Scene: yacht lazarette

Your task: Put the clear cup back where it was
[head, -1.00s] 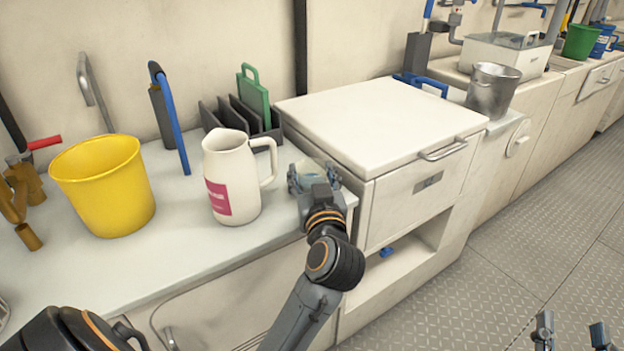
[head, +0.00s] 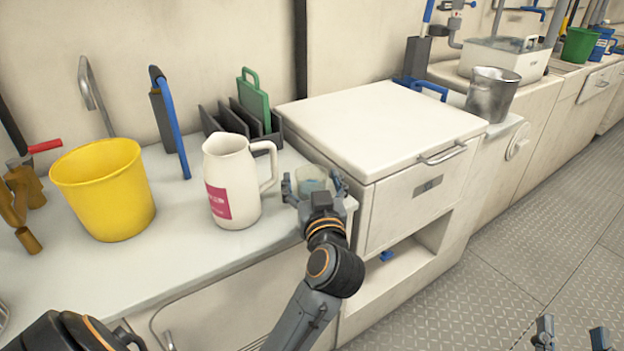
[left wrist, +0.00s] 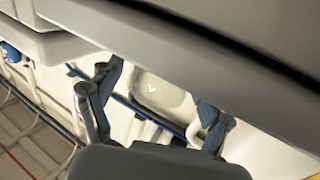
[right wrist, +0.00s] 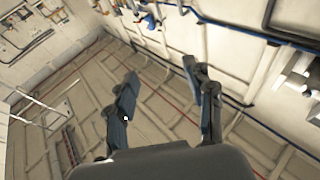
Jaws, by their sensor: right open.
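A yellow bucket (head: 103,190) stands left of the jug. A dark rack with a green board (head: 254,97) is behind the jug. The white cabinet (head: 385,120) rises right of the cup. A metal pot (head: 491,95) stands further right. The floor at right is clear.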

